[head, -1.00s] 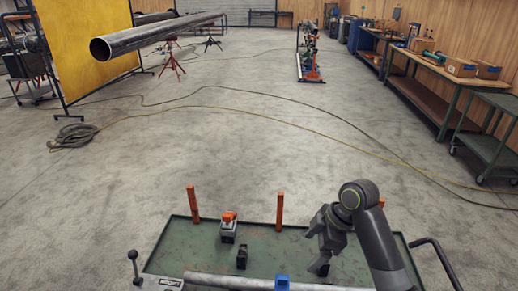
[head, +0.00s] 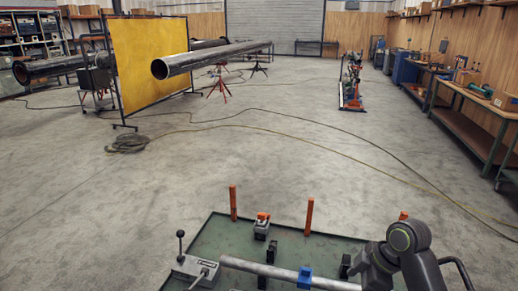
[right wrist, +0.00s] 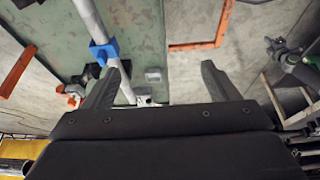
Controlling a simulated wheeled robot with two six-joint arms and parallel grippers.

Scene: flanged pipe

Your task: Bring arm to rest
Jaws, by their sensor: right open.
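My right arm (head: 425,262) reaches in at the lower right of the head view, folded over the right part of the green tray. Its gripper shows in the right wrist view (right wrist: 160,70), with its two dark fingers wide apart and nothing between them held. A thin grey pipe (head: 250,266) with a blue clamp (head: 305,277) lies along the tray's front. In the right wrist view, the pipe (right wrist: 88,18) and blue clamp (right wrist: 103,51) are near the left finger. My left gripper is not in view.
The green tray (head: 210,244) has upright orange posts (head: 309,216), small black supports and a lever box (head: 196,268). A large pipe (head: 200,60) on red stands, a yellow screen (head: 150,62) and a coiled cable (head: 127,142) stand beyond. Open floor lies between.

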